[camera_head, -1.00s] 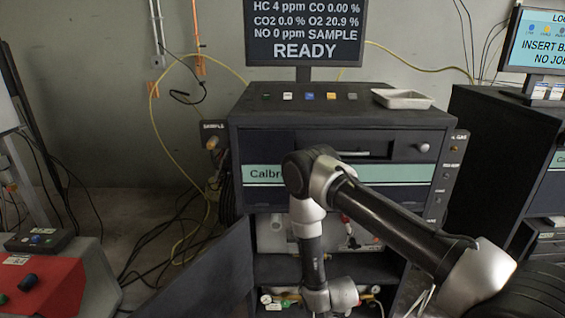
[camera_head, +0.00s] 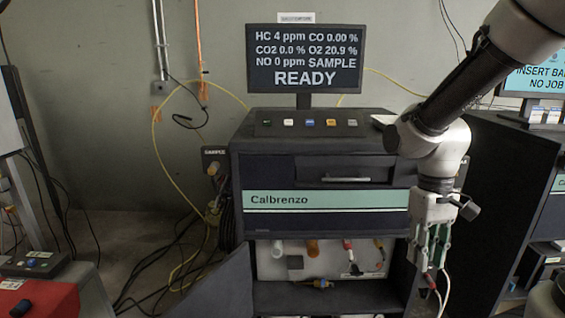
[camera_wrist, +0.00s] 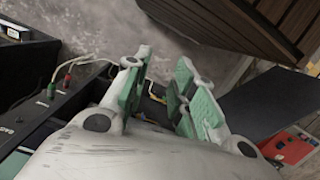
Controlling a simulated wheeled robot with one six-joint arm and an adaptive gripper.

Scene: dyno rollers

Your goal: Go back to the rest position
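My gripper (camera_head: 430,258) hangs with its fingers pointing down at the right front side of the Calbrenzo analyser cabinet (camera_head: 262,222). My arm reaches down to it from the upper right. In the wrist view, the green-padded fingers of my gripper (camera_wrist: 163,78) stand apart with nothing seen between them. The open lower bay of the cabinet shows a light panel (camera_head: 330,262) with fittings. The cabinet door (camera_head: 215,285) stands open to the left. My arm hides part of the cabinet's right side.
A monitor (camera_head: 305,58) reading READY stands above the cabinet. A white tray (camera_head: 384,119) on top is partly behind my arm. Red and white cables (camera_head: 437,290) hang just below my fingers. A second dark cabinet (camera_head: 500,190) stands to the right. A red unit (camera_head: 45,300) is at lower left.

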